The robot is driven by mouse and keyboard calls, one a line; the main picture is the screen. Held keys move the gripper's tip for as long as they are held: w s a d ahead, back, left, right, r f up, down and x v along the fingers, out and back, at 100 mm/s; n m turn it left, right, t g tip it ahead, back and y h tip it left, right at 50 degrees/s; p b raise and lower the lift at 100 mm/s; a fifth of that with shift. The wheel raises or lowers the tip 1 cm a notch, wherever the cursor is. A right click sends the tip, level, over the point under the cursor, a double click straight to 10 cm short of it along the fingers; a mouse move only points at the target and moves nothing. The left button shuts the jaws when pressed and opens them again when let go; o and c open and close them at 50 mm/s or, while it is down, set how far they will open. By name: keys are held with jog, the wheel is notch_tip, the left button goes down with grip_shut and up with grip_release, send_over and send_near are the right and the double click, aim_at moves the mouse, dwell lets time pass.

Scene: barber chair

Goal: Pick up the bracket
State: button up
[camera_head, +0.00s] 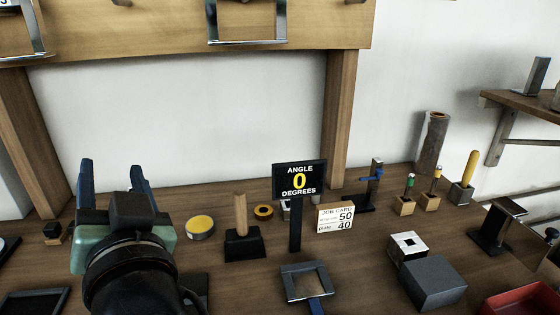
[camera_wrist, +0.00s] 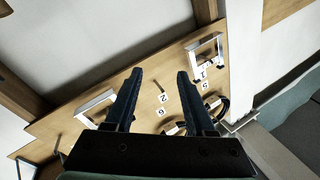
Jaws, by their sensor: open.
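Which piece is the bracket is not certain. Angular metal frames hang on the wooden board; one shows at the top middle of the head view (camera_head: 247,41) and another at the top left (camera_head: 22,56). In the wrist view, similar frames are at the right (camera_wrist: 205,50) and left (camera_wrist: 95,107) of a numbered board. My gripper (camera_head: 112,170) is above the left part of the bench, fingers pointing up and away in the head view. In the wrist view my gripper (camera_wrist: 160,74) is open with nothing held, its fingers pointing towards the numbered board between the two frames.
The bench (camera_head: 350,265) holds a black angle sign (camera_head: 299,180), a job card (camera_head: 335,218), a square metal frame with a blue handle (camera_head: 306,284), a grey block (camera_head: 433,283), a red tray (camera_head: 525,300) and a yellow tin (camera_head: 200,227). Wooden posts (camera_head: 340,120) flank the wall.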

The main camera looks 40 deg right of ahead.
jog(key=s+d+f+m+g+p, duration=0.75)
jog(key=d+m+g+p, duration=0.2)
jog(key=p, duration=1.05)
jog(key=s+m+g+y+p, duration=0.1)
jog(key=s+m+g+p, duration=0.1)
jog(key=s+p, duration=0.3)
jog(key=s+f+m+g+y+p, duration=0.1)
jog(key=s+m+g+p, duration=0.2)
jog(key=s, duration=0.4)
jog(key=s+f+m+g+y+p, duration=0.1)
jog(key=s+m+g+p, duration=0.1)
jog(key=s+g+p, duration=0.2)
jog(key=shift+s+a+f+m+p, duration=0.1)
jog(key=shift+s+a+m+p, duration=0.1)
jog(key=shift+s+p, duration=0.6)
jog(key=shift+s+a+f+m+p, duration=0.15)
jog(key=shift+s+p, duration=0.2)
jog(key=shift+p, duration=0.85)
jog(key=shift+s+f+y, duration=0.15)
jog(key=shift+s+y, duration=0.1)
jog(key=shift+y, duration=0.05)
notch_tip(320, 180, down, 13)
jog(key=shift+a+r+p, duration=0.1)
jog(key=shift+a+p, duration=0.05)
jog(key=shift+p, duration=0.6)
jog(key=shift+c, duration=0.3)
grip_shut()
